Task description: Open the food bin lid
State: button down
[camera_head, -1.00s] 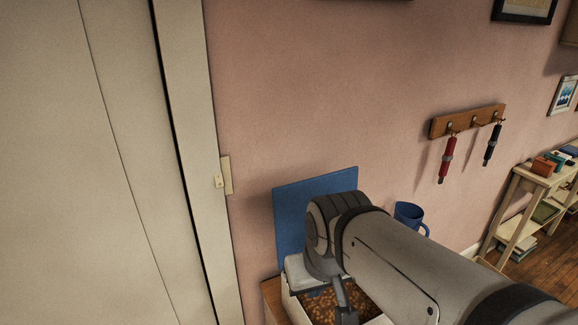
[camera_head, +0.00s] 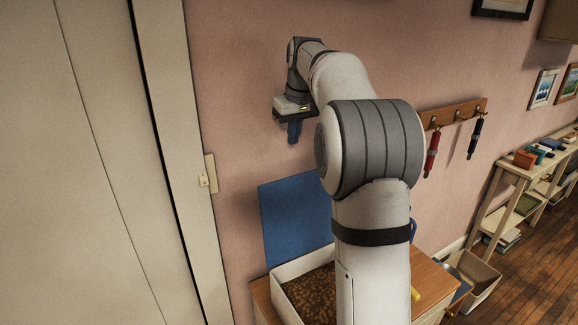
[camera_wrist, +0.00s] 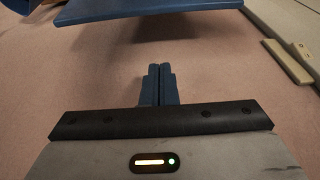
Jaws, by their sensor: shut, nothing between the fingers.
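The food bin (camera_head: 284,268) is a white box of brown kibble (camera_head: 314,293) on a wooden cabinet. Its blue lid (camera_head: 290,222) stands upright at the back, against or close to the pink wall, leaving the bin open. The lid also shows at the top of the wrist view (camera_wrist: 150,10). My gripper (camera_head: 294,133) is up in front of the wall, above the lid and apart from it. Its blue fingers are together and empty, as the wrist view shows (camera_wrist: 158,84). My arm hides the bin's right part.
The wooden cabinet top (camera_head: 428,275) bears a yellow item (camera_head: 415,294) at right. A blue mug there is mostly hidden by my arm. A hook rail (camera_head: 455,112) with two hanging tools and a shelf (camera_head: 520,190) are further right. A white door (camera_head: 90,160) fills the left.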

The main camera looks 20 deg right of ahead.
jog(key=p+x, duration=0.1)
jog(key=x, duration=0.9)
jog(key=shift+w, duration=0.15)
jog(key=s, duration=0.2)
jog(key=s+p, duration=0.1)
jog(key=s, duration=0.1)
jog(key=shift+d+r, duration=0.2)
jog(key=shift+d, duration=0.15)
